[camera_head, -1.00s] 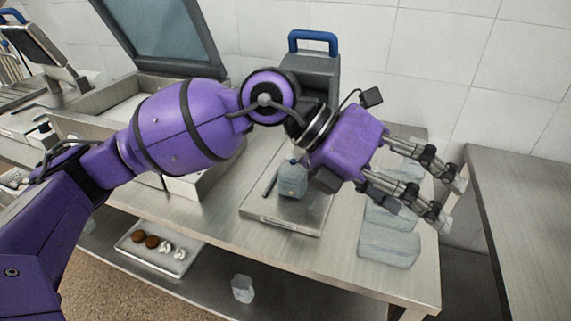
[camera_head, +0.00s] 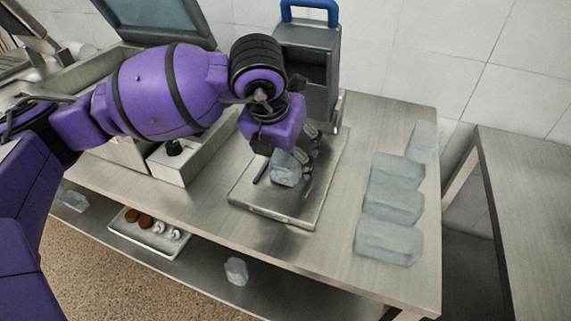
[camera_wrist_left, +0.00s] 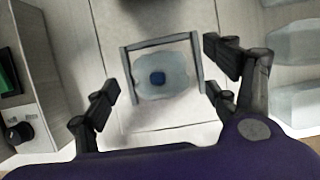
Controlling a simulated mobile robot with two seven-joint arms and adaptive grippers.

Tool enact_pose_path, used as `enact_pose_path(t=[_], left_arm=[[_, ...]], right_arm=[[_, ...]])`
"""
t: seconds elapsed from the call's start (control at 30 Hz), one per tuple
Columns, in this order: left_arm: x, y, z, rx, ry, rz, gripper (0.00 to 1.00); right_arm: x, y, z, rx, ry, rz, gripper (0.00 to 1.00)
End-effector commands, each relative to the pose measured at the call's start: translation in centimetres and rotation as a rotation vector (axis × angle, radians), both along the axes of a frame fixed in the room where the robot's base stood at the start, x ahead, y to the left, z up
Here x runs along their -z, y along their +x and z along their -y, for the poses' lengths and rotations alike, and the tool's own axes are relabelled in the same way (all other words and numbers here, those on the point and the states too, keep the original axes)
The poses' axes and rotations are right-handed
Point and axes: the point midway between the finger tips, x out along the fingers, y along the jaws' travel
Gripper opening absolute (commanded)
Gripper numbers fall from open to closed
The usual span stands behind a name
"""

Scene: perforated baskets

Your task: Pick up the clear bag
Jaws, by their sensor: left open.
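A clear bag (camera_head: 284,170) with a bluish tint sits on the metal plate of the machine with the blue handle. My left gripper (camera_head: 303,156) is over the plate at this bag, pointing down. In the wrist view its open fingers (camera_wrist_left: 162,72) are on either side of the bag; I cannot tell whether they touch it. Several more clear bags (camera_head: 390,242) lie in a row on the right of the table. My right gripper is not in view.
The plate (camera_head: 262,208) lies on the steel table (camera_head: 330,250), with bare table between it and the bag row. The machine (camera_head: 306,65) rises behind. A lower shelf holds a tray (camera_head: 150,240) and another clear bag (camera_head: 236,271). A second table (camera_head: 530,200) stands right.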

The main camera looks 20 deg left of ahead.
Motion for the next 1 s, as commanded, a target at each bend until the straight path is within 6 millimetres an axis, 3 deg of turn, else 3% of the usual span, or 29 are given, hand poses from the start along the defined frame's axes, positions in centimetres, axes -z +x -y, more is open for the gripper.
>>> enact_pose_path(t=[0.17, 0.4, 0.8, 0.87, 1.0], left_arm=[[1.8, 0.7, 0.0, 0.000, -0.001, -0.002, 0.80], [2.0, 0.8, 0.1, 0.002, -0.001, 0.000, 0.80], [1.9, 0.8, 0.1, 0.002, -0.001, 0.000, 0.28], [1.9, 0.8, 0.1, 0.002, -0.001, 0.001, 0.22], [1.9, 0.8, 0.1, 0.002, -0.001, 0.001, 0.22]], right_arm=[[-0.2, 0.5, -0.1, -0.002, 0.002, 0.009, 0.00], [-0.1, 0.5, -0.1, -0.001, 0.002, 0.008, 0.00], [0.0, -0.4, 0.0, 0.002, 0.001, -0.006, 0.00], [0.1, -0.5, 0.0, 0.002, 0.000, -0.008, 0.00], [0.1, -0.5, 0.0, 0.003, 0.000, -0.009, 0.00]])
